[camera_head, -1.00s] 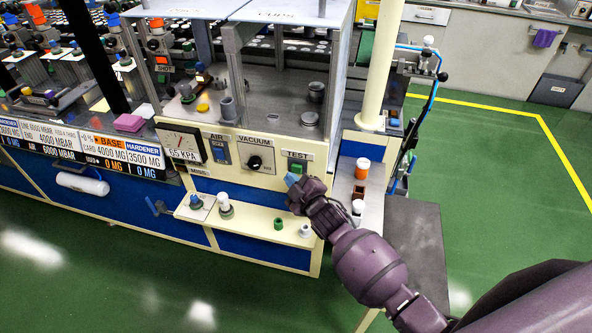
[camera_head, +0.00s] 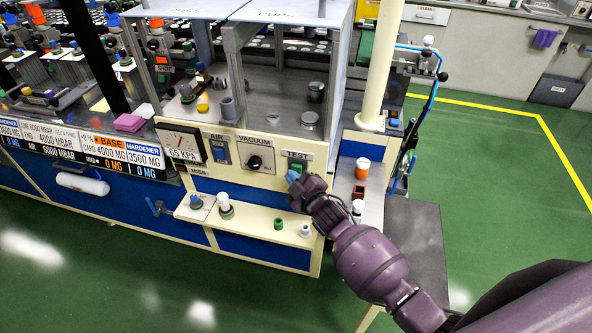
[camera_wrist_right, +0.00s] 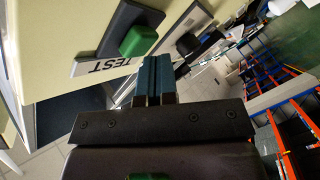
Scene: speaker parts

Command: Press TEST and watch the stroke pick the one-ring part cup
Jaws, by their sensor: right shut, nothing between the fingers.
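The green TEST button (camera_head: 297,167) sits on the cream front panel under its TEST label (camera_head: 297,154). It also shows large in the right wrist view (camera_wrist_right: 138,40), standing out from its dark plate. My right gripper (camera_head: 293,177) is shut and empty, its blue fingertips just below the button. In the wrist view the shut fingers (camera_wrist_right: 153,70) appear apart from the button. Inside the frame above the panel stand a grey metal cup (camera_head: 316,92) and a low round metal piece (camera_head: 309,119); their rings are too small to tell. My left gripper is not in view.
The VACUUM knob (camera_head: 254,162) and AIR switch (camera_head: 220,152) are left of the button. A cream shelf (camera_head: 255,224) with small parts lies below. An orange-and-white bottle (camera_head: 362,168) stands right.

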